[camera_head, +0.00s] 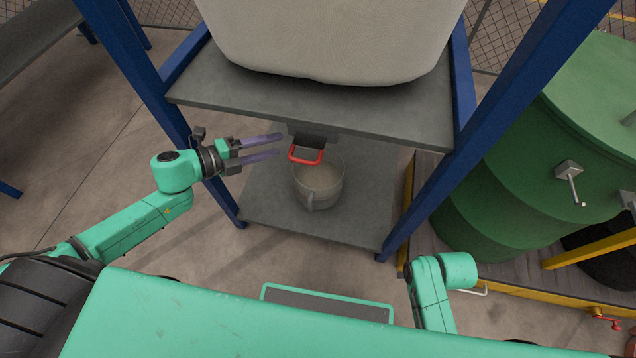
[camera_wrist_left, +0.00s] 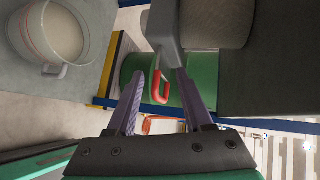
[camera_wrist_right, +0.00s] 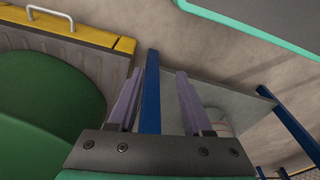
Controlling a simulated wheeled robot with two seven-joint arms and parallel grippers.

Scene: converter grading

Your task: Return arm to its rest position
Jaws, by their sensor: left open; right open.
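My left gripper (camera_head: 262,148) is open and empty, to the left of a red handle (camera_head: 305,156) under the upper shelf of the blue-framed rack. In the left wrist view the red handle (camera_wrist_left: 161,86) shows beyond and between the open fingers (camera_wrist_left: 160,98), apart from them. My right gripper (camera_wrist_right: 156,98) is open in its wrist view, with a blue post (camera_wrist_right: 150,95) showing between its fingers. In the head view the right arm (camera_head: 432,290) is folded low at the right, and its fingers are not seen there.
A clear measuring jug (camera_head: 319,186) with pale contents stands on the lower shelf (camera_head: 262,205), below the red handle. A large pale bag (camera_head: 330,40) rests on the upper shelf (camera_head: 405,115).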

